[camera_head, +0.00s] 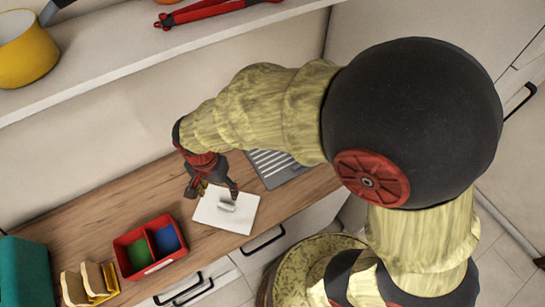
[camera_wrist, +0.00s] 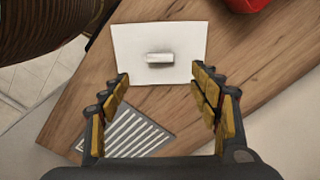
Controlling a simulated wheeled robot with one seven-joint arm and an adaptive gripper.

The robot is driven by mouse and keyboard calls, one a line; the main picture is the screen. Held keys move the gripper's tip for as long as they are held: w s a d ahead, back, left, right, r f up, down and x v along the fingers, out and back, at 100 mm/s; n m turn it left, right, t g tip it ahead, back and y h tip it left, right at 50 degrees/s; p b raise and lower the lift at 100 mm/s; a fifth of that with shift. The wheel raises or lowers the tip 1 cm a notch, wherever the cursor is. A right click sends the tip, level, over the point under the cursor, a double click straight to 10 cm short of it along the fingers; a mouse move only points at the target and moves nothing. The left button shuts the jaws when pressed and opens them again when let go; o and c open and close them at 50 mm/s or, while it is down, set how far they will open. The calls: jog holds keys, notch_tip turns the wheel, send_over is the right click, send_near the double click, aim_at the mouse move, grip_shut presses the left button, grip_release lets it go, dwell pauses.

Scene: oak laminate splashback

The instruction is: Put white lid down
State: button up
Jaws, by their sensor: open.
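My gripper (camera_head: 213,190) is just above the lid's far side in the head view. In the wrist view my gripper (camera_wrist: 162,82) has its fingers spread wide with nothing between them. The fingers look clear of the handle.
A red bin (camera_head: 150,246) with green and blue compartments stands left of the lid. A grey ridged drainer (camera_head: 275,166) is set behind it to the right. Bread slices (camera_head: 90,281) and a teal object (camera_head: 22,272) are farther left. A shelf (camera_head: 130,60) hangs above.

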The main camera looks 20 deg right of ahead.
jog(key=d+r+n+t, duration=0.3)
jog(key=d+r, duration=1)
jog(key=r, duration=0.1)
jog(key=s+d+r+n+t, duration=0.2)
jog(key=s+d+r+n, duration=0.1)
jog(key=s+d+r, duration=0.4)
jog(key=d, duration=0.3)
jog(key=shift+r+t, duration=0.25)
jog(key=shift+t, duration=0.05)
jog(key=shift+f+b, duration=0.9)
